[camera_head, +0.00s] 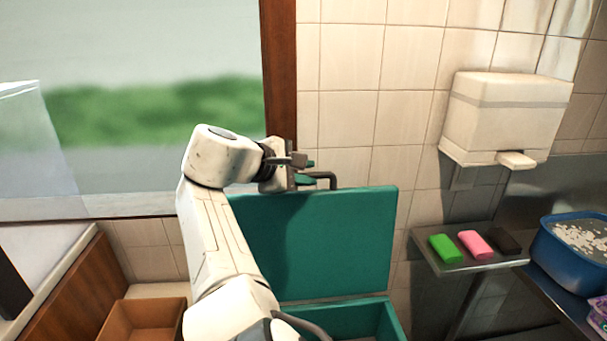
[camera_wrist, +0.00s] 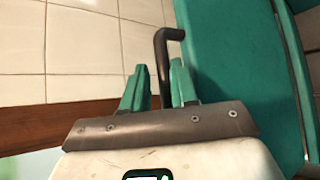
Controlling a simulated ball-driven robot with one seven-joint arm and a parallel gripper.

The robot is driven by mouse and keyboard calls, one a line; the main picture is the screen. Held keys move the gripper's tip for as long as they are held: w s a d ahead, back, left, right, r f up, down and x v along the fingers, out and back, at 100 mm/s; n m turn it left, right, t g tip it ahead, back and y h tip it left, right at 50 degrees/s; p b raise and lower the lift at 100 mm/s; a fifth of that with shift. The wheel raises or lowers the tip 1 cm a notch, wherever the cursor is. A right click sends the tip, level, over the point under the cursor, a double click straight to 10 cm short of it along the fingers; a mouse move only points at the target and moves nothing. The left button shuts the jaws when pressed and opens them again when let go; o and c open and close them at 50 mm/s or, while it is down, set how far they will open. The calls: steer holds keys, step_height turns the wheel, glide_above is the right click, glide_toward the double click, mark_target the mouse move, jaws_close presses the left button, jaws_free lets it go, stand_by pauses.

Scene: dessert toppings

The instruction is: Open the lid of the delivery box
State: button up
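The teal delivery box (camera_head: 347,318) stands at the lower middle of the head view, partly hidden by my arm. Its teal lid (camera_head: 340,240) is raised and stands about upright at the back of the box; it also fills the right of the wrist view (camera_wrist: 235,60). A dark bent handle (camera_head: 325,176) sticks out at the lid's top edge. My gripper (camera_head: 303,172) is at that edge, beside the handle. In the wrist view its teal fingers (camera_wrist: 158,80) are apart, with the handle (camera_wrist: 163,65) between them, nearer the right finger. Contact cannot be told.
An orange-brown box (camera_head: 142,318) stands left of my arm. A metal shelf (camera_head: 440,262) at right holds green, pink and dark blocks, with a blue tub (camera_head: 560,262) beside it. A white dispenser (camera_head: 505,115) hangs on the tiled wall. A window is behind my arm.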

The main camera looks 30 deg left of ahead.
steer(key=shift+s+f, duration=0.1)
steer(key=shift+s, duration=0.05)
steer(key=shift+s+a, duration=0.25)
steer(key=shift+s, duration=0.2)
steer(key=b+v, duration=0.3)
steer(key=v, duration=0.6)
steer(key=shift+s+r, duration=0.2)
steer(key=shift+r, duration=0.25)
